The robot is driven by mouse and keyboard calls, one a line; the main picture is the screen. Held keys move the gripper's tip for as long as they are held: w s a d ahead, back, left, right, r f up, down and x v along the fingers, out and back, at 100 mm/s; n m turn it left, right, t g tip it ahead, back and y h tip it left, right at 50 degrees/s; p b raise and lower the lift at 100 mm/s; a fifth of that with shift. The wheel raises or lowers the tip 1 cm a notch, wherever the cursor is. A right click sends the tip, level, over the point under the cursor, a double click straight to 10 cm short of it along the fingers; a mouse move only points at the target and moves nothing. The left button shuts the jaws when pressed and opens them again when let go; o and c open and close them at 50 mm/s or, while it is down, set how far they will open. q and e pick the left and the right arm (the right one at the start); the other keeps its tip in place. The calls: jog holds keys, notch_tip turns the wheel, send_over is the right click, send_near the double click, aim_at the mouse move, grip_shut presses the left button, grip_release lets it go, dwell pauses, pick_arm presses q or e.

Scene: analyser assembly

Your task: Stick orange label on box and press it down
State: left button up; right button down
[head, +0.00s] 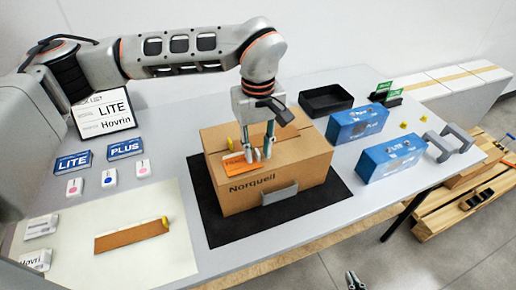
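The brown cardboard box (300,165), printed "Norqueil", stands closed on a black mat (225,232). An orange label (238,164) lies on its top near the front left edge, with a small yellow tab (230,143) beside it. My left gripper (257,155) points down at the box top, its fingertips at the label's right end. Its fingers partly cover that end, and I cannot tell whether they are shut or whether they touch. My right gripper (355,281) shows only as fingertips at the bottom edge, away from the box; its opening is unclear.
A pale sheet (150,262) at left carries a brown strip (130,237) with a yellow tab. Blue boxes (357,124) (391,157), a black tray (326,99) and grey brackets (447,142) stand right. Signs and small white pieces (75,187) are at left.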

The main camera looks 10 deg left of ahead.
pick_arm(q)
jog(key=shift+r+p, duration=1.4)
jog(key=shift+r, duration=0.65)
jog(key=shift+r+p, duration=0.65)
jog(key=shift+r, duration=0.6)
